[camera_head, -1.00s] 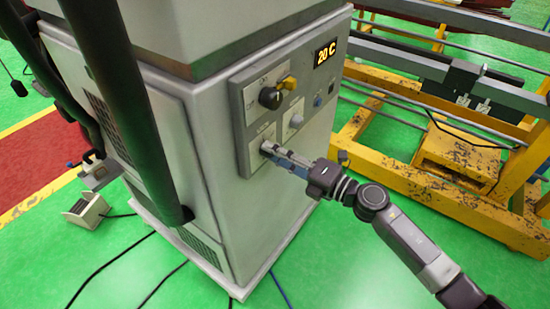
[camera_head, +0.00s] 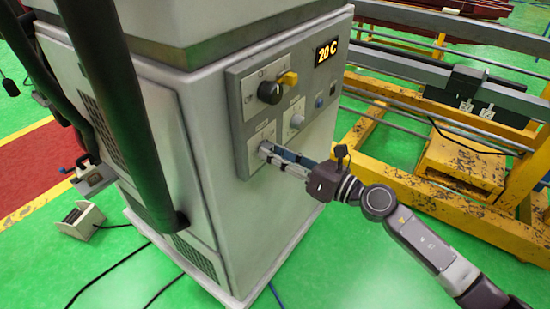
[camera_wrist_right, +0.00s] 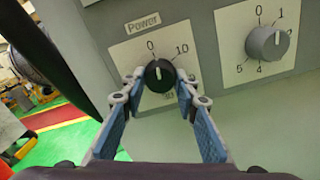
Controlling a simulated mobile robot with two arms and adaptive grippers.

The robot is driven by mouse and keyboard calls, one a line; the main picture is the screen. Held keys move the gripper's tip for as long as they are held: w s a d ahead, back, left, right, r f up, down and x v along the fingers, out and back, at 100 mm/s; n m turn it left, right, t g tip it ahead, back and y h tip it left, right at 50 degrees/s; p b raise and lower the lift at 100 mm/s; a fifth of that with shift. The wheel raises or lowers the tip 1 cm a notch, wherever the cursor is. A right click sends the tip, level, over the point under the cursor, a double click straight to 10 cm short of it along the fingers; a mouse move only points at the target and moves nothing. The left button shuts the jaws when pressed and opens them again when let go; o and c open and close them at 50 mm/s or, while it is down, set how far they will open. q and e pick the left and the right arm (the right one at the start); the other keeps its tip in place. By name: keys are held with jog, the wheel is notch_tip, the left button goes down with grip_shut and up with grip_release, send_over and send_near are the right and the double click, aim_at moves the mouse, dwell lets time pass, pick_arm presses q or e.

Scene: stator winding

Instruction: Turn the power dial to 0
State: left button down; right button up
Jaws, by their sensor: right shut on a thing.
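The power dial (camera_wrist_right: 160,76) is a round black knob on a white plate of the cabinet's grey control panel. In the right wrist view the word "Power" and the marks 0 and 10 show above it; lower marks are mostly hidden. A light line on the knob points about upward, near the 0; its exact setting is hard to tell. My right gripper (camera_wrist_right: 158,85) is shut on the dial, one blue-padded finger on each side. In the head view this gripper (camera_head: 268,152) reaches the lower left plate, and its fingers mostly hide the dial. My left gripper is not seen.
Above sits a larger black dial (camera_head: 269,93) with a yellow part, and a grey dial (camera_wrist_right: 268,43) is to the right. A yellow frame (camera_head: 460,190) stands to the right. Green floor (camera_head: 330,260) is open in front.

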jog(key=shift+f+n+b, duration=0.15)
jog(key=shift+n+b, duration=0.2)
jog(key=shift+n, duration=0.45)
jog(key=o, duration=1.1)
jog(key=shift+o, duration=0.2)
jog(key=v, duration=1.2)
